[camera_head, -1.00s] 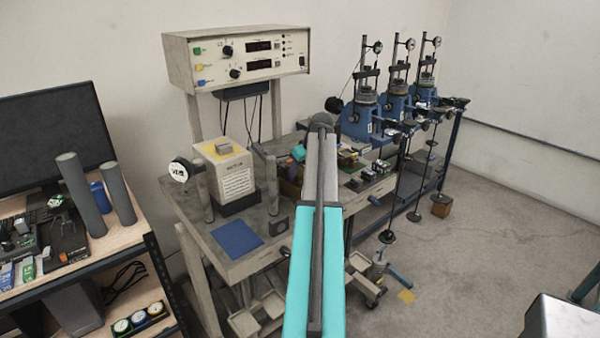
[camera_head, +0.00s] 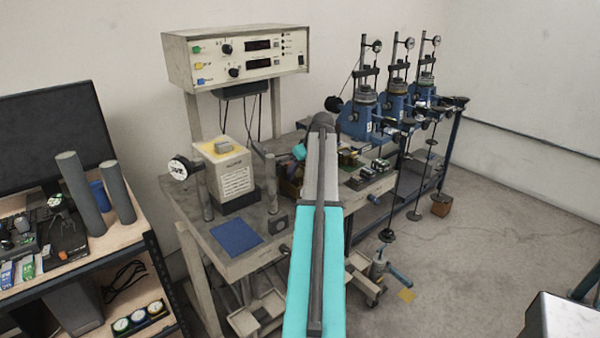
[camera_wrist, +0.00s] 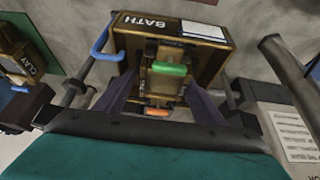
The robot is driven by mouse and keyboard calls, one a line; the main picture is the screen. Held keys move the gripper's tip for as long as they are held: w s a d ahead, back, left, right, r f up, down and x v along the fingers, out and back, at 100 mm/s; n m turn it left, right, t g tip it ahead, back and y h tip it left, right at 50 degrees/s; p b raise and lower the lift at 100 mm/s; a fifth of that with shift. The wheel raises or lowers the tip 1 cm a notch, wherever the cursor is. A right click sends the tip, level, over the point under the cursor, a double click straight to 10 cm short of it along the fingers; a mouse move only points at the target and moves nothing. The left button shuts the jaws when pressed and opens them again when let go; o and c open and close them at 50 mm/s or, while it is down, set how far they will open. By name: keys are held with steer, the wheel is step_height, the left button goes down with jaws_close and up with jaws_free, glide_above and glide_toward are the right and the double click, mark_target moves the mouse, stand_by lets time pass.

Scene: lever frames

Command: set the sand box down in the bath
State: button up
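A brass-brown box marked BATH (camera_wrist: 205,52) with a white label plate on top is in the upper middle of the wrist view. My gripper (camera_wrist: 160,92) points at its near side, with a dark finger to the left and right. Between the fingers is a narrow brown thing (camera_wrist: 150,85) with a green bar and an orange bar. It overlaps the bath's near side; no SAND lettering shows, so I cannot tell whether it is the sand box. Contact between fingers and thing is unclear. In the head view my arm hides the gripper.
A box marked CLAY (camera_wrist: 22,58) is at the left of the wrist view, near a blue handle (camera_wrist: 102,45). In the head view, a motor box (camera_head: 228,172) and blue mat (camera_head: 236,236) are on the bench to the left. Blue loading frames (camera_head: 365,118) stand to the right.

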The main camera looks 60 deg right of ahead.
steer(key=shift+a+f, duration=0.55)
steer(key=shift+f, duration=0.2)
steer(key=shift+s+r, duration=0.1)
steer(key=shift+r, duration=0.1)
steer(key=d+b+v, duration=0.1)
steer(key=b+v, duration=0.1)
steer(key=v, duration=1.2)
steer(key=shift+r+b, duration=0.3)
steer(key=shift+r, duration=0.15)
